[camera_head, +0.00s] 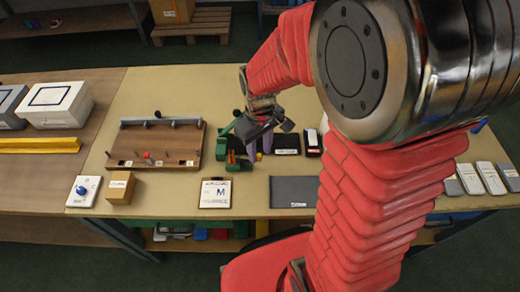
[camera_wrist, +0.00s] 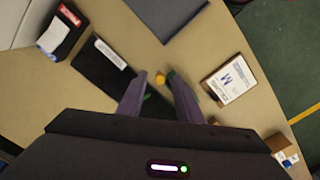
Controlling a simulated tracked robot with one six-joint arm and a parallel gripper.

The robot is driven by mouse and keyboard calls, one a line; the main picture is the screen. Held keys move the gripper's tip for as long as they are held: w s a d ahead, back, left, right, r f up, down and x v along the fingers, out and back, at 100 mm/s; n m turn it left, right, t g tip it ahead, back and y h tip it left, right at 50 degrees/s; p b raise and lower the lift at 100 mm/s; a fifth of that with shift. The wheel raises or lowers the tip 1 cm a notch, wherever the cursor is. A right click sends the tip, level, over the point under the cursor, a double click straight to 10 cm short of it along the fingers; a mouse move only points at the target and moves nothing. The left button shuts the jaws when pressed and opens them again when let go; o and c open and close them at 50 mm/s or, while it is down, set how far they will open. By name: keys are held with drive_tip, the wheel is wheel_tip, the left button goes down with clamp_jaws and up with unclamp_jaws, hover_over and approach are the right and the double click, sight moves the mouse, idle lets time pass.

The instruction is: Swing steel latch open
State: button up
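My gripper (camera_head: 259,149) is over the green fixture (camera_head: 222,146) near the middle of the workbench. In the wrist view its two purple-grey fingers (camera_wrist: 158,90) are spread apart, with no object gripped between them. A small yellow knob (camera_wrist: 160,78) shows just beyond the gap between the fingertips. Bits of green show beside the fingers. My gripper hides much of the fixture, and I cannot clearly make out a steel latch on it. A wooden board (camera_head: 128,147) with a grey metal rail (camera_head: 160,122) and small pegs lies to the left.
A black pad (camera_head: 287,144) and a black box (camera_head: 312,143) lie right of the fixture. A clipboard marked M (camera_head: 215,193), a grey mat (camera_head: 292,191) and a cardboard box (camera_head: 119,188) are along the front.

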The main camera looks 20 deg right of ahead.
drive_tip(key=shift+f, duration=0.3)
drive_tip(key=shift+c, duration=0.3)
clamp_jaws()
